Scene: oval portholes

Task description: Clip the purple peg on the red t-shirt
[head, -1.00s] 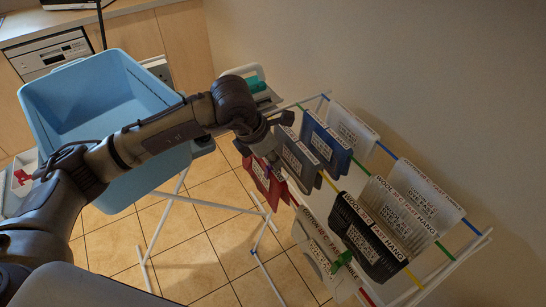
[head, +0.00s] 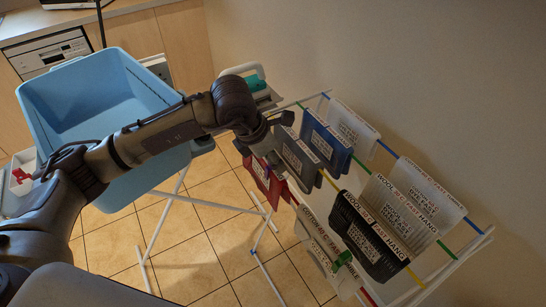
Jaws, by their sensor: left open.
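My left gripper (head: 276,143) is open at the upper edge of the red t-shirt, beside the grey garment. Its fingertips are small and dark here, and I cannot tell whether they touch the cloth. I cannot make out the purple peg clearly; it may be at or behind the fingers. My right gripper is not in view.
Grey (head: 297,160), blue (head: 325,141), black (head: 368,238) and white (head: 410,203) garments hang close together on coloured rack lines. A green peg (head: 342,260) sits on a whitish garment (head: 321,254). A blue basket (head: 85,98) stands left, beneath my arm. Tiled floor (head: 195,262) is open below.

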